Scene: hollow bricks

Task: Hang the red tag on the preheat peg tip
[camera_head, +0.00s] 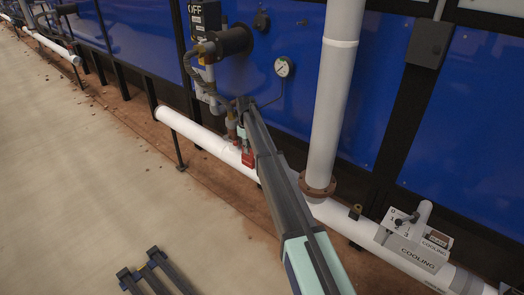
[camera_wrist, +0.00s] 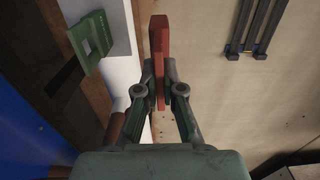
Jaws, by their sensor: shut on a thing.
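My gripper (camera_wrist: 161,90) is shut on the red tag (camera_wrist: 160,50), which shows edge-on between the fingertips in the wrist view and juts out beyond them. In the head view the red tag (camera_head: 248,159) shows just in front of the white horizontal pipe, beside my arm; my fingers are too small to make out there. A green tag (camera_wrist: 84,46) with a square opening and small lettering is at the upper left of the wrist view, apart from the red tag. I cannot make out the preheat peg or its tip in either view.
The white horizontal pipe (camera_head: 204,137) runs along the blue wall (camera_head: 360,115). A thick white vertical pipe (camera_head: 331,100) stands right of the red tag. A pressure gauge (camera_head: 283,67) is above. A COOLING box (camera_head: 411,246) sits at the right. The floor (camera_head: 70,180) at left is mostly clear.

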